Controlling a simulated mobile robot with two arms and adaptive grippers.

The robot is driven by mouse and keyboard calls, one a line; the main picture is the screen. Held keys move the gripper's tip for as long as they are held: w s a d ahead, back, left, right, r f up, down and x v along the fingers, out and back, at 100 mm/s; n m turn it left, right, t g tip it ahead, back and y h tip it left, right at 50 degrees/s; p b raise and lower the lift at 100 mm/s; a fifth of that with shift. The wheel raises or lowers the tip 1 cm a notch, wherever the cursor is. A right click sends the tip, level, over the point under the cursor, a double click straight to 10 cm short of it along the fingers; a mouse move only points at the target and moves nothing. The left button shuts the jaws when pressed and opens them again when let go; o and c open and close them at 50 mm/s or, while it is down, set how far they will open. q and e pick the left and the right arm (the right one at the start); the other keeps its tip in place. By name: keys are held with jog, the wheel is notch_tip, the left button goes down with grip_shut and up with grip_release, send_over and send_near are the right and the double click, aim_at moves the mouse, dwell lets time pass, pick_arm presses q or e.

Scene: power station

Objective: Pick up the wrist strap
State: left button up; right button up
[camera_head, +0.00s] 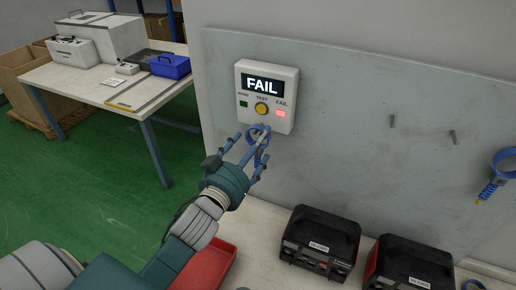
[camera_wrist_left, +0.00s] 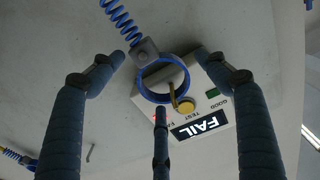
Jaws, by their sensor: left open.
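The blue wrist strap (camera_head: 266,136) hangs just below the white tester (camera_head: 284,72) on the grey wall panel. In the left wrist view its blue ring (camera_wrist_left: 141,83) faces me, with a grey clasp and a coiled blue cord (camera_wrist_left: 122,22) running to the upper left. My left gripper (camera_head: 248,149) is open, its fingers spread around the strap and pointing at the wall. In the wrist view the ring lies between the fingertips; I cannot tell whether they touch it. The tester reads FAIL with a red light lit. My right gripper is not in view.
Black cases (camera_head: 322,238) and a red tray (camera_head: 208,268) stand on the bench below. A table (camera_head: 75,82) with a blue box (camera_head: 171,67) stands at the left.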

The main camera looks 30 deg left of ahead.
pick_arm(q)
jog(key=c, duration=1.1)
jog(key=shift+r, duration=0.1)
